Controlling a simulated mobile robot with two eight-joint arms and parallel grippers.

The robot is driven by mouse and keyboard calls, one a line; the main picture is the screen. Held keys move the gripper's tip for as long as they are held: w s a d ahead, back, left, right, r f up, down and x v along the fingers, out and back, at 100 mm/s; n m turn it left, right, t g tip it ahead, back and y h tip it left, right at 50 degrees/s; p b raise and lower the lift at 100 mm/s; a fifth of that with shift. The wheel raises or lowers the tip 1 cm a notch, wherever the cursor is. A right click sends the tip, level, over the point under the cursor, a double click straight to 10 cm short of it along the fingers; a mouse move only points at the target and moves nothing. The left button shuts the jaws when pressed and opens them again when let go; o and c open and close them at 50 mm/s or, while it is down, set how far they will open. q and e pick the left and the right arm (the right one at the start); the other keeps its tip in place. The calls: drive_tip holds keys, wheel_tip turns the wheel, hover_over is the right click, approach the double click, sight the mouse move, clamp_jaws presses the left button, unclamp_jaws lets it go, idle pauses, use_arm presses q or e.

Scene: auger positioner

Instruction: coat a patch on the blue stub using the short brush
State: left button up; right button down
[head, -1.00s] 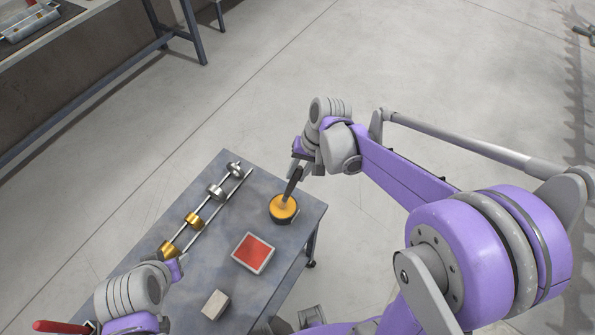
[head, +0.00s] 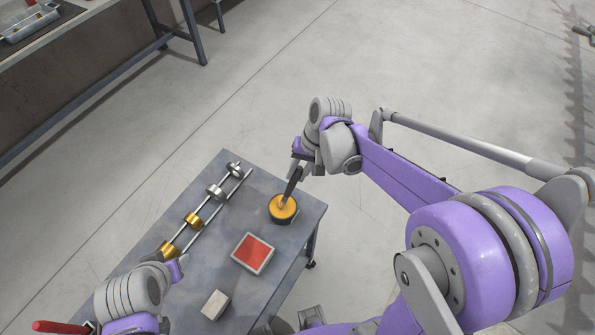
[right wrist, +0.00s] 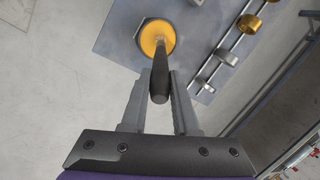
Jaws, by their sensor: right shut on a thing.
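My right gripper (head: 302,170) is shut on the dark handle of a brush (head: 292,187), also seen in the right wrist view (right wrist: 159,82). The brush's lower end is in a round dark pot with orange-yellow contents (head: 283,210); its tip is hard to make out. The pot also shows in the right wrist view (right wrist: 157,38). A twin-rail rack (head: 206,203) carries silver and gold collars, with no blue stub visible on it. My left gripper (head: 176,268) is beside the rack's near end, partly hidden by its wrist; its opening cannot be seen.
A shallow tray with a red inside (head: 253,253) and a pale block (head: 215,304) lie on the grey table (head: 205,268). A red handle (head: 62,327) shows at the lower left. The table between rack and pot is clear. Another bench (head: 70,50) stands at upper left.

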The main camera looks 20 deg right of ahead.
drive_tip(key=shift+w+r+p, duration=0.15)
drive_tip(key=shift+r+p, duration=1.45)
drive_tip(key=shift+r, duration=1.9)
use_arm(q)
drive_tip(key=r, duration=0.1)
drive_tip(key=w+r, duration=0.1)
drive_tip(key=r, duration=0.1)
drive_tip(key=w+r, duration=0.1)
drive_tip(key=r, duration=0.1)
drive_tip(key=shift+w, duration=0.2)
drive_tip(key=shift+s, duration=0.1)
drive_tip(key=shift+f, duration=0.1)
